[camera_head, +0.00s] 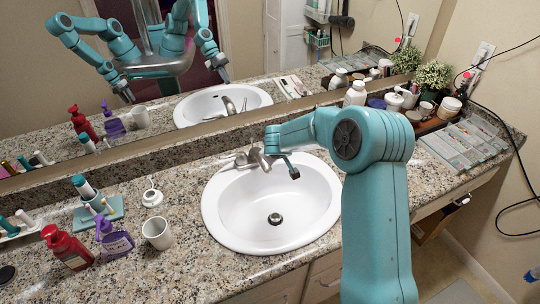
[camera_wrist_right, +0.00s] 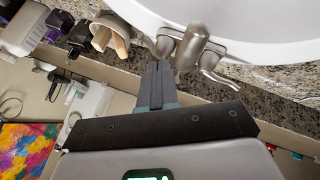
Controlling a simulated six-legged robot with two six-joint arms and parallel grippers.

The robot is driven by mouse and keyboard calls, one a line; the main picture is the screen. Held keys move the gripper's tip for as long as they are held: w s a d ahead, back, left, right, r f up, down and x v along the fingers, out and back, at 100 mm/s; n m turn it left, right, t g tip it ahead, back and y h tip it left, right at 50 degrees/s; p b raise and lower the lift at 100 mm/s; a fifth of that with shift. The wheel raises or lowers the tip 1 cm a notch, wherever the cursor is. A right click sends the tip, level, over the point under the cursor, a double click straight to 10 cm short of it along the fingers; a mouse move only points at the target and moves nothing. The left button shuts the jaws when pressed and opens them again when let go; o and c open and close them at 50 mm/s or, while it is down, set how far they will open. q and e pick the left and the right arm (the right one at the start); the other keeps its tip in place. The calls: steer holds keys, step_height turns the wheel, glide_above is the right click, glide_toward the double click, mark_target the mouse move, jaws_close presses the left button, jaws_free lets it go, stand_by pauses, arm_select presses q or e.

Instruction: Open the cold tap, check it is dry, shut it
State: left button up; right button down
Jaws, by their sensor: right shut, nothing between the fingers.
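The chrome tap (camera_head: 259,157) stands at the back rim of the white oval basin (camera_head: 225,215). One lever handle (camera_head: 238,160) shows left of the spout; the right side is largely hidden by my right arm. My right gripper (camera_head: 291,172) is beside the tap, low over the basin's back rim. In the right wrist view the spout (camera_wrist_right: 192,45) and a lever on each side show just beyond my shut, empty fingers (camera_wrist_right: 156,78). I cannot tell if they touch a lever. No water shows in the basin around the drain (camera_head: 275,218). My left gripper shows only as a mirror reflection.
A white cup (camera_head: 157,233), purple bottle (camera_head: 113,240) and red pump bottle (camera_head: 66,247) stand left of the basin. A clear divided tray (camera_head: 465,145) and a potted plant (camera_head: 433,77) are at the right. The mirror (camera_head: 150,110) runs along the back.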

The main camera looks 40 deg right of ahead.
steer(key=b+x, duration=0.1)
steer(key=x, duration=0.9)
steer(key=shift+d, duration=0.35)
steer(key=shift+s, duration=0.15)
